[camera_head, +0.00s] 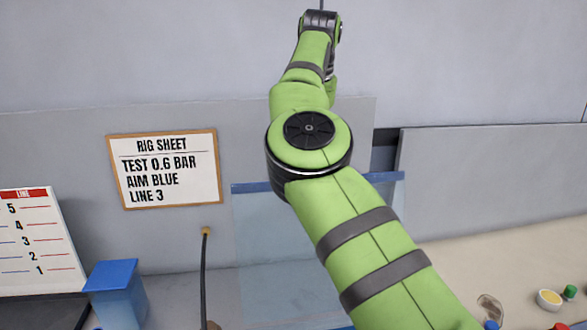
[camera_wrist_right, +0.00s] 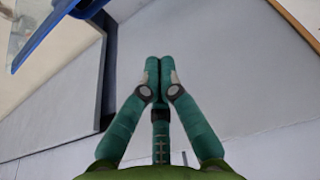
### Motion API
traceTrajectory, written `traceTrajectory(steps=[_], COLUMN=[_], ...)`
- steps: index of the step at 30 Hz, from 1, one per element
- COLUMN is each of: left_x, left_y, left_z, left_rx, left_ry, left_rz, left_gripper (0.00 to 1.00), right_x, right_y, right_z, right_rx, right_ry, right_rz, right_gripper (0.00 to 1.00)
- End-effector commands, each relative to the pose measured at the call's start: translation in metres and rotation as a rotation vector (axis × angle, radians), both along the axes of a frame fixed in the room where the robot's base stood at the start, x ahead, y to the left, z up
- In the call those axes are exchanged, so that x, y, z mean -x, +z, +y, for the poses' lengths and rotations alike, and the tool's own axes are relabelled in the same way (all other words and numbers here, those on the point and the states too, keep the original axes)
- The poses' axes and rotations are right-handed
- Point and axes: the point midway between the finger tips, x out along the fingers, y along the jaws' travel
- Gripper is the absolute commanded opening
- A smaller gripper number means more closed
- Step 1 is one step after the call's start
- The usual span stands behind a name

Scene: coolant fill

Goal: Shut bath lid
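The bath lid seems to be the clear panel (camera_head: 262,245) with a blue bar along its top edge; it stands raised in front of the grey back panel. My right arm crosses in front of it and hides part of it. The lid's blue edge (camera_wrist_right: 48,32) also shows at the upper left of the right wrist view. My right gripper (camera_wrist_right: 158,65) is shut, with its fingertips together and nothing between them, apart from the lid. In the head view the right gripper is out of frame above. My left gripper is in neither view. The bath itself is mostly hidden.
A rig sheet (camera_head: 164,169) is on the back panel. A blue box (camera_head: 115,295) and a line chart (camera_head: 38,240) stand at the left, with a dark hose (camera_head: 204,275) beside them. A small bowl (camera_head: 549,299) and a green cap (camera_head: 570,291) sit at the right.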

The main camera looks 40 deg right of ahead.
Motion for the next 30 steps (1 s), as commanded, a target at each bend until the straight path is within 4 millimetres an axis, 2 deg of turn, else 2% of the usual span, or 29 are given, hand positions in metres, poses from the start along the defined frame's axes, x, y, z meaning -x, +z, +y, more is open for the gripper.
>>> traceTrajectory(steps=[2,4,10,14,18,24,27,30], left_x=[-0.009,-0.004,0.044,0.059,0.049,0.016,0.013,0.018], left_y=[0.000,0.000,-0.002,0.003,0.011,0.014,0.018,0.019], left_z=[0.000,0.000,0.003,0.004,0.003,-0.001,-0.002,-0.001], left_rx=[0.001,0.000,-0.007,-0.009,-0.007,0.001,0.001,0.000], left_ry=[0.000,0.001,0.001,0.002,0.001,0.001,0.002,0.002], left_rz=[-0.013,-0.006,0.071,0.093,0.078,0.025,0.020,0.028], left_gripper=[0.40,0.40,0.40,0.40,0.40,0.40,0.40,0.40], right_x=[-0.001,-0.002,-0.011,-0.017,-0.023,-0.004,0.003,0.007], right_y=[-0.003,-0.009,-0.044,-0.071,-0.096,-0.093,-0.092,-0.092], right_z=[-0.001,-0.001,-0.006,-0.010,-0.013,-0.003,0.001,0.003], right_rx=[-0.003,-0.002,-0.003,-0.002,-0.001,-0.002,0.000,0.001], right_ry=[-0.001,-0.001,-0.003,-0.001,-0.002,-0.003,-0.003,-0.001], right_rz=[-0.003,-0.002,0.002,0.003,0.001,-0.003,-0.002,-0.002], right_gripper=[0.00,0.00,0.00,0.00,0.00,0.00,0.00,0.00])
